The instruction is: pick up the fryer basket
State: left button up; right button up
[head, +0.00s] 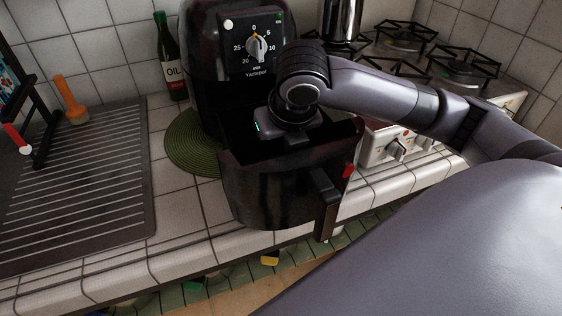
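The black fryer basket (262,195) is pulled out at the front of the dark air fryer (222,70) and overhangs the counter's front edge. Its handle (326,205) points forward and down, with a small red part beside it. My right arm comes in from the right, and my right gripper (293,142) points down into the basket's open top. Its fingers are hidden or lost in the dark interior, so their opening and any contact cannot be seen. My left gripper is not in view.
A gas stove (400,45) with a steel pot (341,18) stands behind right. A ribbed drainboard (80,190), a green round mat (190,145) and an oil bottle (170,65) are left of the fryer. Tiled counter (185,215) lies bare at front left.

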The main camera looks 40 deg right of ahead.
dwell(0.5)
jog(key=shift+f, duration=0.1)
grip_shut()
jog(key=shift+r, duration=0.4)
notch_tip(320, 180, up, 28)
jog(key=p, duration=0.3)
jog(key=shift+f, duration=0.25)
dwell(0.4)
